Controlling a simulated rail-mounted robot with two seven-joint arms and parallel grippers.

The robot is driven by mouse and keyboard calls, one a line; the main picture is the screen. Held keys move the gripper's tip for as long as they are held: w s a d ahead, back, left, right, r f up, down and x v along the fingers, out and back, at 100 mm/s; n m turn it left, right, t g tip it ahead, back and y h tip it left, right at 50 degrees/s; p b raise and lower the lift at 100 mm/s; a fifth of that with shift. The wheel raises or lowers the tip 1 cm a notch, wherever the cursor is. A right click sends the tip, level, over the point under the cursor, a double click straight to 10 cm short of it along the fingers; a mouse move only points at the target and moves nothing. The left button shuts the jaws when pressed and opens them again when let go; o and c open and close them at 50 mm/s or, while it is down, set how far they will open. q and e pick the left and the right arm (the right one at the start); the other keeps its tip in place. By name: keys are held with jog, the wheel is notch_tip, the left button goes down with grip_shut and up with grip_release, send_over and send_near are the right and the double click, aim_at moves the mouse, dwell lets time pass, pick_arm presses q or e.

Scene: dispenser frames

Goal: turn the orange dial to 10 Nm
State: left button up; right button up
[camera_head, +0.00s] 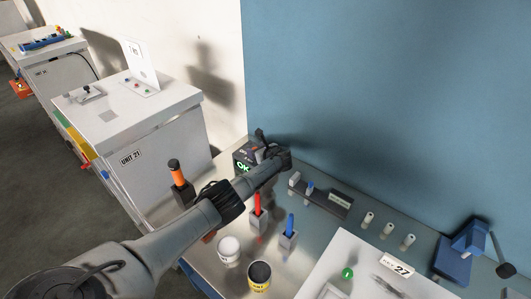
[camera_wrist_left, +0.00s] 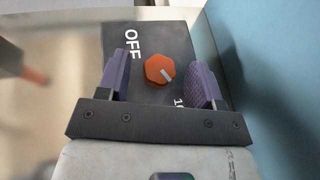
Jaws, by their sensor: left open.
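The orange dial (camera_wrist_left: 159,69) shows in the left wrist view on a dark grey panel (camera_wrist_left: 181,42). Its pale pointer mark is at its lower right side. The white word OFF is printed at its upper left. A white "10" is at the lower right, partly hidden by my gripper. My left gripper (camera_wrist_left: 157,66) is open, its purple fingers on either side of the dial with gaps between. In the head view my left gripper (camera_head: 262,139) is at the dark box (camera_head: 241,156) with a green OK display, and the dial is hidden there. My right gripper is not in view.
A red-handled tool (camera_head: 257,203) and a blue-handled tool (camera_head: 290,224) stand in grey holders beside my arm. An orange-handled tool (camera_head: 176,173) stands farther left. The blue wall (camera_head: 380,90) is close behind.

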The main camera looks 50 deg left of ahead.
pick_arm(q)
jog(key=p+v, duration=0.1)
jog(key=v, duration=0.1)
jog(key=p+v, duration=0.1)
jog(key=v, duration=0.1)
jog(key=shift+d+r+p, duration=0.25)
jog(key=shift+r+p, duration=0.1)
jog(key=shift+p, duration=0.05)
jog(key=p+v, duration=0.1)
jog(key=v, duration=0.7)
jog(key=shift+d+p, duration=0.3)
